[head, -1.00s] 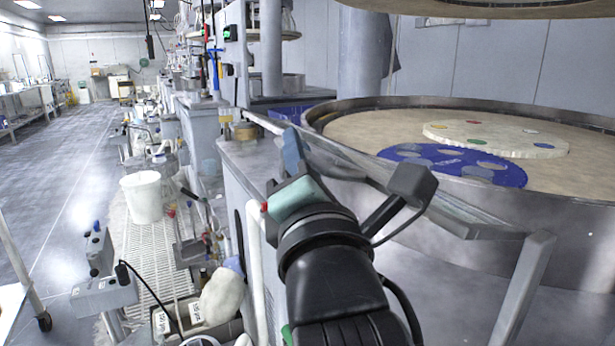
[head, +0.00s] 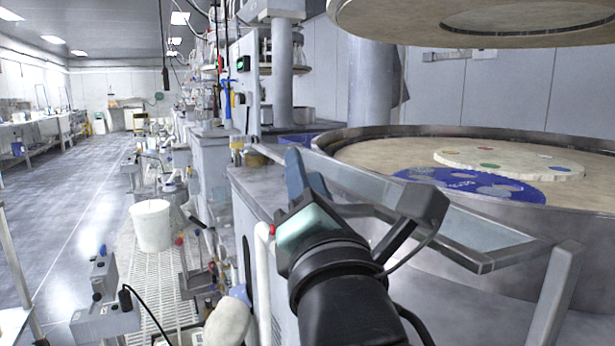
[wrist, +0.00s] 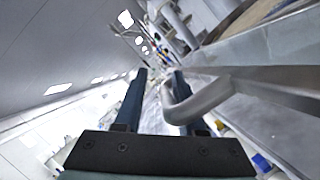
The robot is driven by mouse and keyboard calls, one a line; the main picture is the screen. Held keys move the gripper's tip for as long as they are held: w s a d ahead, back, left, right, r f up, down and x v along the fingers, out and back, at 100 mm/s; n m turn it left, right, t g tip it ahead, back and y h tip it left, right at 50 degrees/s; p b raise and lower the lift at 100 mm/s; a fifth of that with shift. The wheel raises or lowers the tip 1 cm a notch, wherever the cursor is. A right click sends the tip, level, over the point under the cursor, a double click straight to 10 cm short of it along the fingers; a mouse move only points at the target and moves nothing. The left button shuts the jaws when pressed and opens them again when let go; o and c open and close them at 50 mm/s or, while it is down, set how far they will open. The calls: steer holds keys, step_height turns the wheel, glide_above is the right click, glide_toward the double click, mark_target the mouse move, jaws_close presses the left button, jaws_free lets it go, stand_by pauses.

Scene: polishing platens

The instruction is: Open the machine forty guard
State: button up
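The machine guard (head: 430,219) is a pale panel with a grey metal frame, running along the near side of the large round polishing basin. In the wrist view its bent metal tube (wrist: 255,77) comes in from the right, and its curved end overlaps the right finger. My gripper (head: 303,172) is at the guard's left part in the head view. In the wrist view my gripper (wrist: 160,78) shows two dark fingers apart, with a gap between them. I cannot tell whether the tube touches a finger. The wrist hides part of the guard in the head view.
The basin (head: 470,205) holds a cream disc (head: 505,163) and a blue disc (head: 440,188). A large upper platen (head: 400,28) hangs above. A white bucket (head: 151,226) and grey equipment (head: 105,310) stand at the left, beside an open aisle (head: 75,215).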

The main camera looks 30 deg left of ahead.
steer(key=shift+o, duration=0.4)
steer(key=shift+d, duration=0.1)
steer(key=b+v, duration=1.1)
steer(key=v, duration=0.1)
steer(key=shift+s, duration=0.4)
steer(key=shift+d+f, duration=0.1)
steer(key=shift+d, duration=0.05)
